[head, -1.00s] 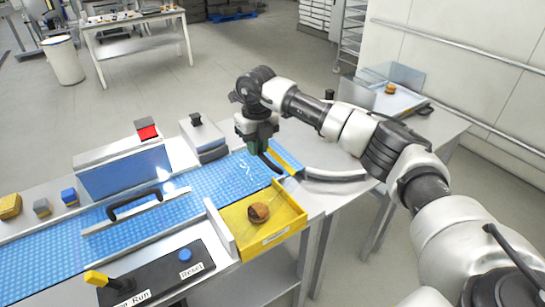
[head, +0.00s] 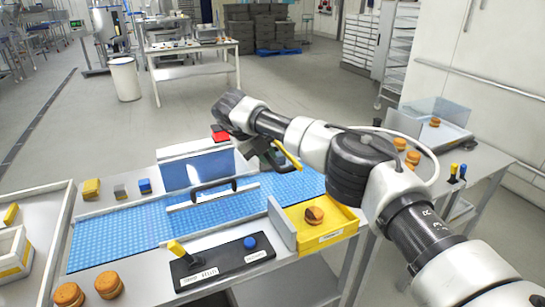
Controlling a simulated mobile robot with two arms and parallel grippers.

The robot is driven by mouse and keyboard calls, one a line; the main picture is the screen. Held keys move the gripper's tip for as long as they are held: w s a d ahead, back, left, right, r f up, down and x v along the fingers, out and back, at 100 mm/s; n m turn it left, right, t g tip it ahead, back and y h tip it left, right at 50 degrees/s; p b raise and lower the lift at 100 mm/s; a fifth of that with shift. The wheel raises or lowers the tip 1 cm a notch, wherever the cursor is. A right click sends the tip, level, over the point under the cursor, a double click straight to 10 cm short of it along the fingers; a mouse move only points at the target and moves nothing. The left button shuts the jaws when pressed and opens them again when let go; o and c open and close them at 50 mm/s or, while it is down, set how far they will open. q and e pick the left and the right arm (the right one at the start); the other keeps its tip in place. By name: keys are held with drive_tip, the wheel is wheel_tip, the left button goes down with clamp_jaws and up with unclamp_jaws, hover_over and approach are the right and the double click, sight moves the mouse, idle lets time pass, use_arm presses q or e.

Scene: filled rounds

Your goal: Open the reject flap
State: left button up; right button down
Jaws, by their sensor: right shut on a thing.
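The reject flap (head: 288,155) shows as a narrow yellow bar, slanting over the blue conveyor belt (head: 120,232) near its right part. My right gripper (head: 271,153) is shut on the flap; the fingers are dark and partly hidden behind my own arm, so the exact contact is not clear. How far the flap is swung cannot be told. A yellow reject tray (head: 345,232) sits at the belt's near side, with one brown round with a dark patch (head: 314,215) in it. My left gripper is not in view.
A black box (head: 222,266) with a yellow lever and a blue button stands in front of the belt. Rounds (head: 108,285) lie at the front left. A clear bin (head: 440,117) stands at right.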

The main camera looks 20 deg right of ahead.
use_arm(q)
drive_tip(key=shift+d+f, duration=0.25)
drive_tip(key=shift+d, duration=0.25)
use_arm(e)
drive_tip(key=shift+s+a+f+h, duration=0.15)
drive_tip(key=shift+a+f+h, duration=0.25)
drive_tip(key=shift+a+f, duration=0.25)
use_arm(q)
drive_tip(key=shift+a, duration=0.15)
use_arm(e)
drive_tip(key=c, duration=1.4)
unclamp_jaws()
drive_tip(key=shift+c, duration=0.2)
drive_tip(key=o, duration=0.3)
drive_tip(key=shift+w+d, duration=0.2)
drive_tip(key=shift+d, duration=0.05)
use_arm(q)
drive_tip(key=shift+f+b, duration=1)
drive_tip(key=shift+b, duration=0.15)
use_arm(e)
drive_tip(key=shift+o, duration=0.2)
drive_tip(key=v, duration=1)
drive_tip(key=shift+a+r, duration=0.2)
drive_tip(key=shift+r, duration=0.15)
